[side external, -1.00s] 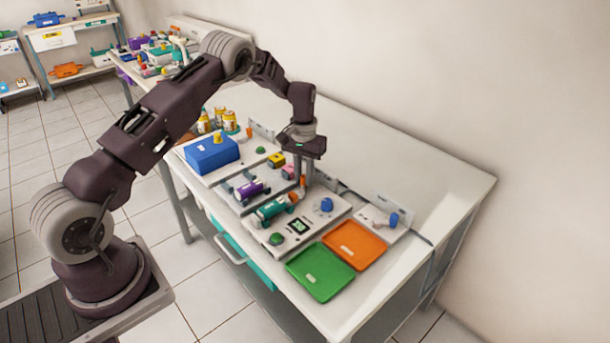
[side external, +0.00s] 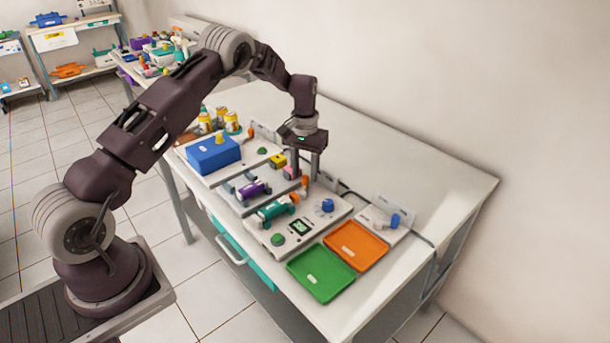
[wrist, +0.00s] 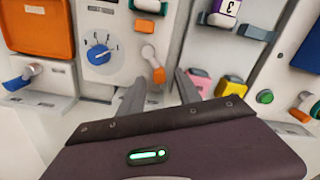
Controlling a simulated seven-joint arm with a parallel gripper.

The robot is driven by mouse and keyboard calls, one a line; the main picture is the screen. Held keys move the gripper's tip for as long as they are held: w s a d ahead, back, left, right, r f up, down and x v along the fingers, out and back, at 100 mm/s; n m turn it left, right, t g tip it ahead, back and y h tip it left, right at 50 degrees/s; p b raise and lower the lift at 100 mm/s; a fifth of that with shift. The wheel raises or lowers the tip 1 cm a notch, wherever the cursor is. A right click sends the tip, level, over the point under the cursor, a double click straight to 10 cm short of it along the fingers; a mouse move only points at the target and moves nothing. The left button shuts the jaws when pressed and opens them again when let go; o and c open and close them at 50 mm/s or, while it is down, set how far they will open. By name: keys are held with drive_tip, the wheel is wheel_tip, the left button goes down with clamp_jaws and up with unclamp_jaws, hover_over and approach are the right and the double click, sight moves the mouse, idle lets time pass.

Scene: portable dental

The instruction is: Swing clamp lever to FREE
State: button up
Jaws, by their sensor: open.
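A lever with an orange handle (side external: 304,184) stands on the white unit with the blue dial, behind the teal cylinder (side external: 274,208). In the wrist view this orange handle (wrist: 158,74) hangs from a pale pivot, just beyond and between my fingertips. My gripper (side external: 307,176) is open and close above the lever; it also shows in the wrist view (wrist: 160,84). No contact with the handle is clear. A second orange-handled lever (wrist: 300,113) is at the right of the wrist view. I cannot read a FREE mark.
The blue dial (wrist: 98,54) is left of the lever. Pink (wrist: 199,80) and yellow (wrist: 229,86) blocks lie close right of my fingers. Orange (side external: 357,262) and green (side external: 340,287) trays lie at the front right. The wall-side table strip is mostly clear.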

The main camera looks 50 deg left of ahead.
sight(305, 177)
wheel_tip(305, 177, up, 5)
drive_tip(key=shift+r, duration=0.1)
drive_tip(key=s+d+r+m+t, duration=0.1)
drive_tip(key=s+d+r, duration=0.35)
drive_tip(key=r, duration=0.25)
drive_tip(key=s+d+r+t, duration=0.1)
drive_tip(key=s+d+r, duration=0.2)
drive_tip(key=s+r, duration=0.35)
drive_tip(key=s+d+r+m+t, duration=0.1)
drive_tip(key=s+d+r, duration=0.2)
drive_tip(key=r, duration=0.6)
drive_tip(key=s+d+m+t, duration=0.1)
drive_tip(key=s+d, duration=0.2)
drive_tip(key=s, duration=0.8)
drive_tip(key=s+d+m+t, duration=0.1)
drive_tip(key=s+d, duration=0.2)
drive_tip(key=s, duration=0.8)
drive_tip(key=shift+f+m+t, duration=0.25)
drive_tip(key=shift+m+t, duration=0.05)
drive_tip(key=shift+m, duration=0.1)
